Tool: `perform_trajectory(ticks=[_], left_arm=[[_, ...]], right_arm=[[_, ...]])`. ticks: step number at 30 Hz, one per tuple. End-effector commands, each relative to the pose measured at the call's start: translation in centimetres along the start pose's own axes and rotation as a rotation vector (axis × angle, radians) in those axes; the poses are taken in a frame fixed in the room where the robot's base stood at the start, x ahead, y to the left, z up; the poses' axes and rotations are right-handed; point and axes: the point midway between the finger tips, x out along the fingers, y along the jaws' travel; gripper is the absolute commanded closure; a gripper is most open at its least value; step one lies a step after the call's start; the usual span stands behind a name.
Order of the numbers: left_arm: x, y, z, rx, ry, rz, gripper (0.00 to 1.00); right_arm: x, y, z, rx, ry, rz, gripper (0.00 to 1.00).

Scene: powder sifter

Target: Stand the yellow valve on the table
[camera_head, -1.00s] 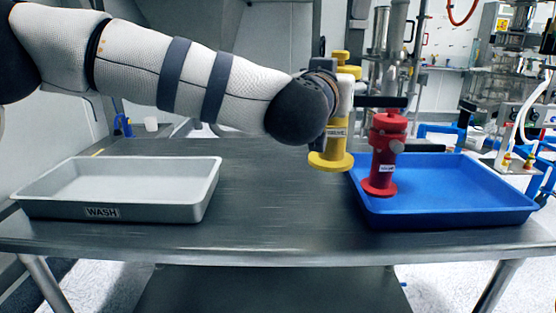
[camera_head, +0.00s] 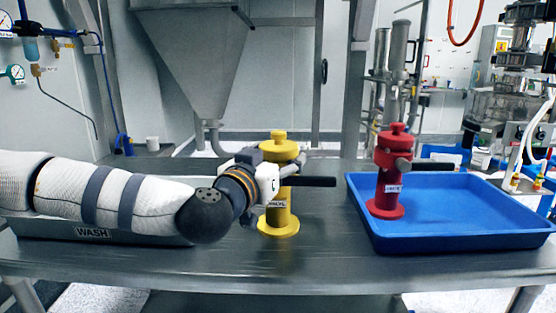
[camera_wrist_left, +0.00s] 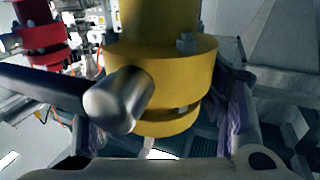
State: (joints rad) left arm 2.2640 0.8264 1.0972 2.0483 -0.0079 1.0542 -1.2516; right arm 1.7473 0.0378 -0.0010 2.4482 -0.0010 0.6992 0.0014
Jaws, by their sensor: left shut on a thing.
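The yellow valve (camera_head: 279,211) is upright over the middle of the table (camera_head: 315,235), between the two trays. Its round base is at the tabletop; I cannot tell whether it touches or hangs just above. A dark handle points right from its side. My left gripper (camera_head: 268,183) is shut on the valve's body from the left. In the left wrist view the yellow valve (camera_wrist_left: 160,72) fills the space between the fingers, with its metal stem toward the camera. My right gripper is not in view.
A red valve (camera_head: 390,185) stands upright in the left part of the blue tray (camera_head: 460,242). It also shows in the left wrist view (camera_wrist_left: 42,40). A grey WASH tray (camera_head: 140,239) is at the left, partly hidden by my left arm. The table's front strip is clear.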

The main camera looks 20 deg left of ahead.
Motion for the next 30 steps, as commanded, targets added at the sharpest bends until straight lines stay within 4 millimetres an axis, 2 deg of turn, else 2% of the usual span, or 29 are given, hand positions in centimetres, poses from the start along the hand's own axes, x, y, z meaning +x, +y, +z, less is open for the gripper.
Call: perform_trajectory(ticks=[1, 7, 8, 10, 22, 26, 30], left_arm=[[0.0, 0.0, -0.6, 0.000, 0.009, 0.000, 0.97], [0.0, 0.0, -0.3, 0.001, 0.008, 0.000, 0.97], [-0.1, 0.0, 0.0, 0.001, 0.002, 0.000, 0.31], [-0.1, 0.0, 0.0, 0.001, 0.002, 0.000, 0.16], [-0.2, 0.0, -0.4, 0.001, 0.003, 0.001, 0.15], [-2.3, 0.1, -0.6, 0.002, 0.005, 0.002, 0.15], [-5.4, 0.1, -0.8, 0.002, 0.008, 0.003, 0.15]], right_arm=[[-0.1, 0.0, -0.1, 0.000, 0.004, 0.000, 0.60], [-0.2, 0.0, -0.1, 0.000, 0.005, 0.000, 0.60], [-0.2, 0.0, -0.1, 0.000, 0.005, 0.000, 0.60], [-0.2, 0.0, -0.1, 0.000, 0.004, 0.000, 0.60], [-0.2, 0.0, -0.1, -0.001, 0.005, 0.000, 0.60], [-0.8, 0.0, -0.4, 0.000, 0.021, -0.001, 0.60], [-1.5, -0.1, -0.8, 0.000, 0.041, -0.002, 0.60]])
